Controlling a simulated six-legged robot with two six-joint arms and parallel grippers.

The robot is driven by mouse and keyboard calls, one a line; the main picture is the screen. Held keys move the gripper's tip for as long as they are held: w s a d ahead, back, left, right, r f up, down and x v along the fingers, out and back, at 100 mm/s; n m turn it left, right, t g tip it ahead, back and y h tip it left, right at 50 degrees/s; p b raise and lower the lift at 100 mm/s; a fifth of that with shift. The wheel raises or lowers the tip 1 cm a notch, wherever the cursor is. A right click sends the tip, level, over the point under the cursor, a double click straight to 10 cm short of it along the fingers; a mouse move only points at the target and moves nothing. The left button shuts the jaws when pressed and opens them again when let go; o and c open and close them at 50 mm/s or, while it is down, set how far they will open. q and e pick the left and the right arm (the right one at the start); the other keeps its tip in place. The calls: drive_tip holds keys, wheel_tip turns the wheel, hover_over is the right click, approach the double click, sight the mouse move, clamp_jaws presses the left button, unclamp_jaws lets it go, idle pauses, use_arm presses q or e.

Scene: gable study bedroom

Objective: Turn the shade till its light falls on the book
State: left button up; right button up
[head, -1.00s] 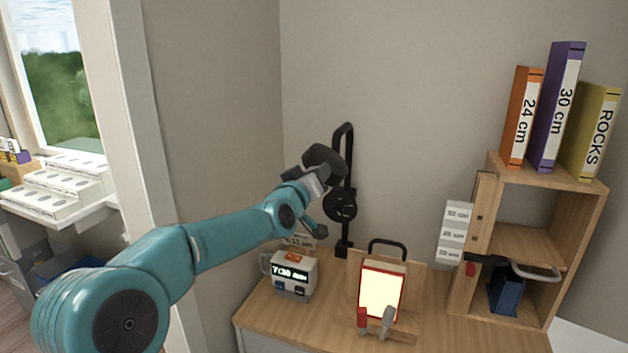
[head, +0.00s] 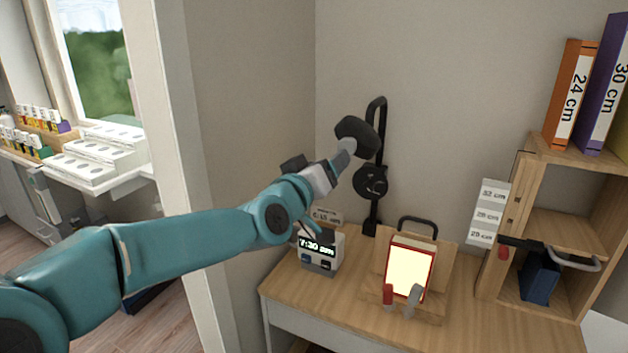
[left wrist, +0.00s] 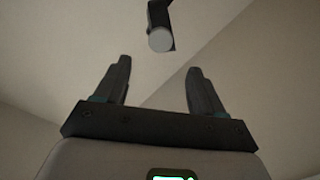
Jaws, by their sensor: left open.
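The black lamp shade (head: 355,134) hangs on a black bent arm (head: 379,115) at the wall, with a pale grey stub on its near lower side. The stub's round end (left wrist: 160,40) shows in the left wrist view, ahead of the fingers and midway between them. My left gripper (left wrist: 158,85) is open and empty, apart from the stub; in the head view it is just left of and below the shade. The book (head: 410,270), with a bright cream page and red border, leans on a wooden stand (head: 447,265). My right gripper is not visible.
A clock reading 7:30 (head: 319,252) stands on the wooden desk (head: 350,305), left of the book. A wall edge (head: 180,150) is behind my arm.

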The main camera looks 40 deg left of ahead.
use_arm(q)
drive_tip(key=shift+v, duration=2.2)
drive_tip(key=w+d+f+m+g+h+p, duration=0.15)
drive_tip(key=d+f, duration=0.25)
drive_tip(key=f, duration=0.6)
drive_tip(key=w+d+f+m+g+h, duration=0.1)
drive_tip(key=d+f+g+h, duration=0.15)
drive_tip(key=f, duration=0.75)
drive_tip(key=w+d+f+m+g+h+p, duration=0.1)
drive_tip(key=w+d+f+g, duration=0.2)
drive_tip(key=f, duration=0.8)
drive_tip(key=s+d+f+m+g+h+p, duration=0.1)
drive_tip(key=s+d+f+g, duration=0.2)
drive_tip(key=s+d+f, duration=0.4)
drive_tip(key=s+d+f+g+h, duration=0.1)
drive_tip(key=s+d+f+g, duration=0.1)
drive_tip(key=s+f, duration=0.5)
drive_tip(key=s+d+f+m+g, duration=0.1)
drive_tip(key=s+d+f+g, duration=0.1)
drive_tip(key=s, duration=0.4)
drive_tip(key=s+d+f+m+g+h, duration=0.1)
drive_tip(key=s+d+f+g, duration=0.2)
drive_tip(key=s+f, duration=0.3)
drive_tip(key=shift+s+d+p, duration=0.35)
drive_tip(key=shift+s+d, duration=0.05)
drive_tip(key=shift+d, duration=0.2)
